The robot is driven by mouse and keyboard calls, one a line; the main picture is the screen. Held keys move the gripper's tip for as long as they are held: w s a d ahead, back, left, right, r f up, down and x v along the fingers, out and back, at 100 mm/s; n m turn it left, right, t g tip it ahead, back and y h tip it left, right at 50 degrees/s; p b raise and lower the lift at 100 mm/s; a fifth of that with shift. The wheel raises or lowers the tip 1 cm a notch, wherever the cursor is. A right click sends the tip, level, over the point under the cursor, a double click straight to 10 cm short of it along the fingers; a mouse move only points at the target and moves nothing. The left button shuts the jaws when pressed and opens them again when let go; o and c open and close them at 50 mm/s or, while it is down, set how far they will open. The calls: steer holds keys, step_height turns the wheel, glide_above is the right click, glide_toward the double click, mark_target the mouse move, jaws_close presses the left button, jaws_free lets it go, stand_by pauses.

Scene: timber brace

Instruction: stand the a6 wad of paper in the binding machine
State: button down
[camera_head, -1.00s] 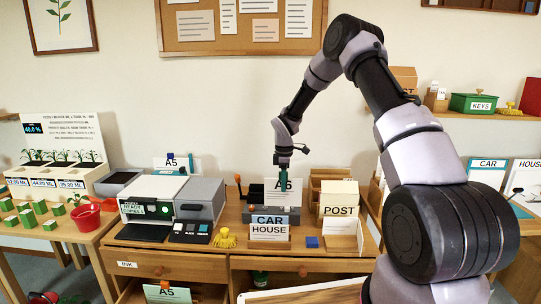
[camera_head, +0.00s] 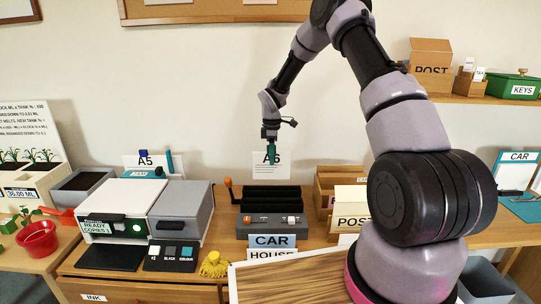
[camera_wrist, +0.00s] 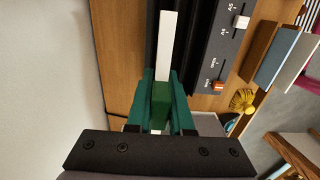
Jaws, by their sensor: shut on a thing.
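The A6 wad of paper (camera_head: 272,167) is a white upright sheet-like pad marked A6. My gripper (camera_head: 270,138) is shut on the green block (camera_wrist: 160,104) at the wad's upper edge. The binding machine (camera_head: 272,219) has black rollers, a grey front panel with switches and an orange-tipped lever at left. In the head view the wad's lower edge shows just above the black rollers. In the wrist view the wad is a white strip (camera_wrist: 165,42) running along between the machine's black parts (camera_wrist: 197,45). I cannot tell how high it is above them.
A copier (camera_head: 145,215) stands to the left, with an A5 sign behind it. A yellow brush-like thing (camera_head: 214,264) lies front left. The wall is behind.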

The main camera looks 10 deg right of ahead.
mark_target(272, 168)
steer(key=shift+d, duration=0.1)
stand_by(0.3)
steer(key=shift+f, duration=2.35)
steer(key=shift+f, duration=2.9)
steer(key=shift+c, duration=1.2)
jaws_free()
